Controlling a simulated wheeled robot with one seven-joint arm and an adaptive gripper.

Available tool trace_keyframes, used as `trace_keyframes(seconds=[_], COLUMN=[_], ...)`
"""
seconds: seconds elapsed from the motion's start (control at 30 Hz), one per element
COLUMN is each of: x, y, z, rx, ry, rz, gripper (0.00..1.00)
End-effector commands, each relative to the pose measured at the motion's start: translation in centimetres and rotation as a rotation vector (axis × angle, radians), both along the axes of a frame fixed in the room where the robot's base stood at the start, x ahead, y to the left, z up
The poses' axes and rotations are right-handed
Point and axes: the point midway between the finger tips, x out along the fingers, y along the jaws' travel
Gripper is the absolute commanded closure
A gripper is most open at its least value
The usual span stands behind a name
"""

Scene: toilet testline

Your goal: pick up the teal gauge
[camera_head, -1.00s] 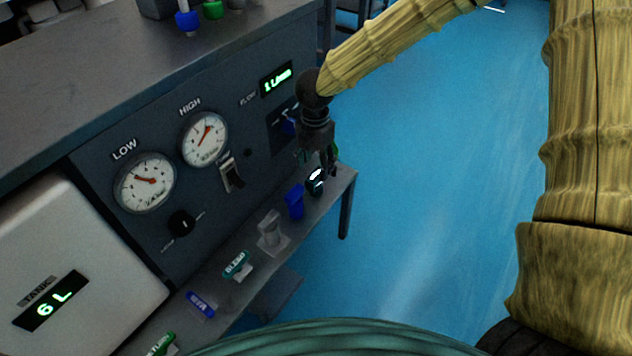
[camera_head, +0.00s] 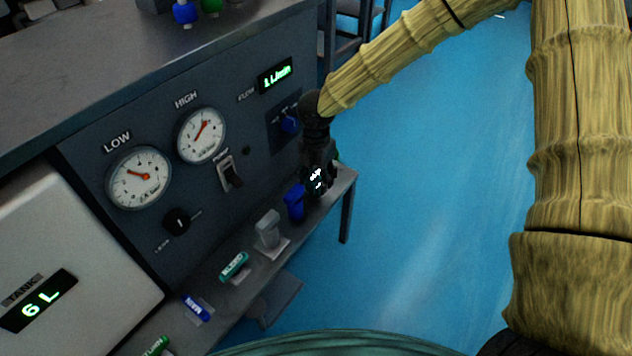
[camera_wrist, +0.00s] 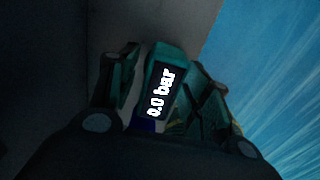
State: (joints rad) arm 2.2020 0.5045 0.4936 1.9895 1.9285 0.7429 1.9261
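The teal gauge (camera_wrist: 165,85) stands between my gripper's fingers in the wrist view, its dark display reading "0.0 bar". In the head view the lit display of the gauge (camera_head: 316,176) shows at the far end of the low shelf, mostly hidden by my gripper (camera_head: 319,183). My gripper (camera_wrist: 164,62) reaches down around the gauge with one finger on each side. The right finger is very close to the gauge; contact there is unclear.
A blue fitting (camera_head: 295,202) stands close beside the gauge. A grey fitting (camera_head: 269,230) and several labelled blocks, one teal (camera_head: 234,266), line the shelf (camera_head: 222,298). The panel with dials (camera_head: 139,177) rises behind. Blue floor (camera_head: 430,170) is open to the right.

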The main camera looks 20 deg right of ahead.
Motion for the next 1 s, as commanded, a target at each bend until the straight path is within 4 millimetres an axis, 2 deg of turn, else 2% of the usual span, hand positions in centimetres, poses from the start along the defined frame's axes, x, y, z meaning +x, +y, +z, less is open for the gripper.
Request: trace_keyframes(seconds=[0.03, 0.2, 0.5, 0.67, 0.77, 1.0], x=[0.0, 0.0, 0.0, 0.0, 0.0, 0.0], y=[0.0, 0.0, 0.0, 0.0, 0.0, 0.0], z=[0.0, 0.0, 0.1, 1.0, 2.2, 6.3], rx=[0.0, 0.0, 0.0, 0.001, 0.001, 0.001], ry=[0.0, 0.0, 0.0, -0.001, -0.001, -0.001], rz=[0.0, 0.0, 0.0, 0.0, 0.001, 0.0], gripper=[0.66, 0.97, 0.98, 0.98, 0.98, 0.98])
